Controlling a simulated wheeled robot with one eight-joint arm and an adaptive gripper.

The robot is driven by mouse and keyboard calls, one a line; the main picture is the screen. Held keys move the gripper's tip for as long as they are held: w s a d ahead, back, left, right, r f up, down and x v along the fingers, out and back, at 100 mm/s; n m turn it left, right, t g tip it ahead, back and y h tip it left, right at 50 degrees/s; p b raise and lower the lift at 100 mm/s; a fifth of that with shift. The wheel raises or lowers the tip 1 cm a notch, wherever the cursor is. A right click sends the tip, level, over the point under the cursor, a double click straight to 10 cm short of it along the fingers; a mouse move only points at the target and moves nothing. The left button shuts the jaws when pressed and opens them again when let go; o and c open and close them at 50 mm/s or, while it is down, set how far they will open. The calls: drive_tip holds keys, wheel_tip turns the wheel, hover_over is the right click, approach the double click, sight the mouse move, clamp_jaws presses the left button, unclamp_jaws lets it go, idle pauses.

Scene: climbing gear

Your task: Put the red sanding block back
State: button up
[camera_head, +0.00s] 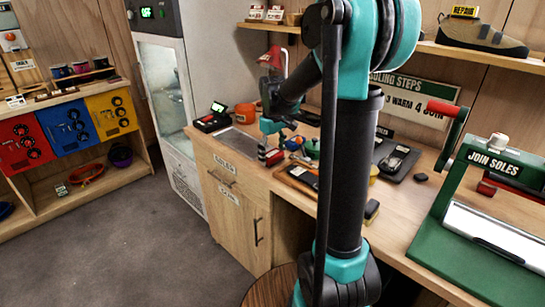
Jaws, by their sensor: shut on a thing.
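My gripper (268,146) points down over the left part of the wooden workbench, near its front edge. It is shut on a small block (271,158) with red and dark faces and a pale band, which I take to be the red sanding block. The block is small here, and I cannot tell whether it touches the bench top. My arm hides part of the bench behind it.
A green press marked "JOIN SOLES" (480,190) stands at the right. A grey panel (236,141) is left of my gripper. Coloured small items (311,148) and a dark mat (397,160) lie to the right. A glass-fronted cabinet (165,95) stands at the left.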

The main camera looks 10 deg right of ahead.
sight(273, 153)
drive_tip(key=shift+f, duration=0.35)
drive_tip(key=shift+f, duration=0.1)
drive_tip(key=o, duration=1.1)
wheel_tip(273, 153, up, 12)
